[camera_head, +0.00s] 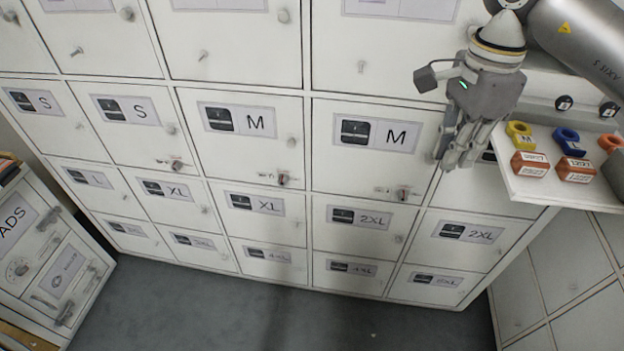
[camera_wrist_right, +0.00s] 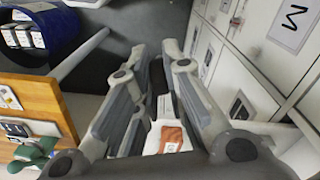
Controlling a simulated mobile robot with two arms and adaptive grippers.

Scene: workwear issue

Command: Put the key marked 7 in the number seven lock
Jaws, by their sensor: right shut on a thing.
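My right gripper (camera_head: 455,160) hangs in front of the locker doors, right of the second M door. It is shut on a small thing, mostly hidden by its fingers. In the right wrist view, an orange-and-white tagged thing (camera_wrist_right: 172,137) shows between the fingers; I cannot read a 7 on it. Small locks with red marks show on the S door (camera_head: 177,165), the first M door (camera_head: 283,180) and the second M door (camera_head: 403,194). Their numbers are too small to read, so I cannot tell which is seven. My left gripper is out of view.
A cabinet (camera_head: 30,250) stands at the left. The grey floor (camera_head: 220,310) is clear.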

